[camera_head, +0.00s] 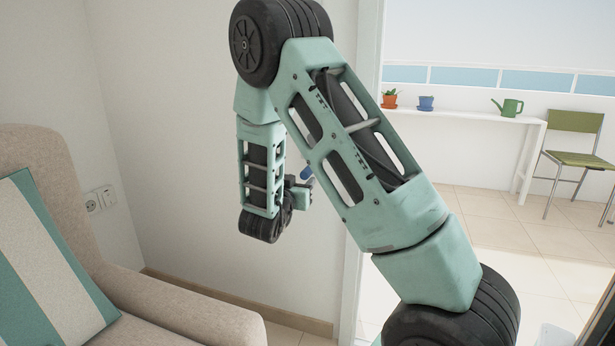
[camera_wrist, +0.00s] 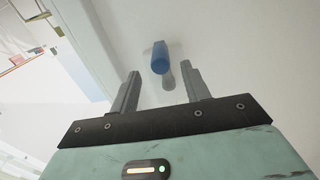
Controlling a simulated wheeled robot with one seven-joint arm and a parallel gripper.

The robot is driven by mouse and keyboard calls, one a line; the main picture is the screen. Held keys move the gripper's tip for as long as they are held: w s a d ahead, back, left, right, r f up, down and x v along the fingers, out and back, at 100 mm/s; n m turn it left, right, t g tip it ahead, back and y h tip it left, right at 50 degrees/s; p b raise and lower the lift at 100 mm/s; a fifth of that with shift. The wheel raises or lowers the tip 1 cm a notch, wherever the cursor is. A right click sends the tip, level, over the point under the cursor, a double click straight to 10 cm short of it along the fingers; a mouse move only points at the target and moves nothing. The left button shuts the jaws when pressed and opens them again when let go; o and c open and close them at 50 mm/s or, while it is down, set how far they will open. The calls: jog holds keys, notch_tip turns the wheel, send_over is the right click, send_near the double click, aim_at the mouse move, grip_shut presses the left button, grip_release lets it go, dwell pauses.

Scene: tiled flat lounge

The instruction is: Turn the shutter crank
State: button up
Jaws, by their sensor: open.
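The shutter crank shows as a blue cylindrical handle (camera_wrist: 160,60) against the white wall in the wrist view. My gripper (camera_wrist: 160,69) is open, with one finger on each side of the handle's line. The handle lies at or just beyond the fingertips, with visible gaps to both. A short grey shape below the handle may be part of the crank or its shadow; I cannot tell. In the head view, a small blue part of the handle (camera_head: 306,173) shows beside my gripper (camera_head: 305,188). My arm hides most of that area.
A beige armchair (camera_head: 180,308) with a striped cushion (camera_head: 62,262) stands at the left. A wall socket (camera_head: 93,203) is above its arm. Right of the door frame (camera_head: 367,60), a white table (camera_head: 460,116) holds pots and a watering can, beside a green chair (camera_head: 575,158).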

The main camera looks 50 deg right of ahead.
aim_at(307, 173)
jog(key=x, duration=0.7)
jog(key=shift+w+d+b, duration=0.1)
jog(key=shift+d+b, duration=0.05)
jog(key=shift+b, duration=0.25)
grip_shut()
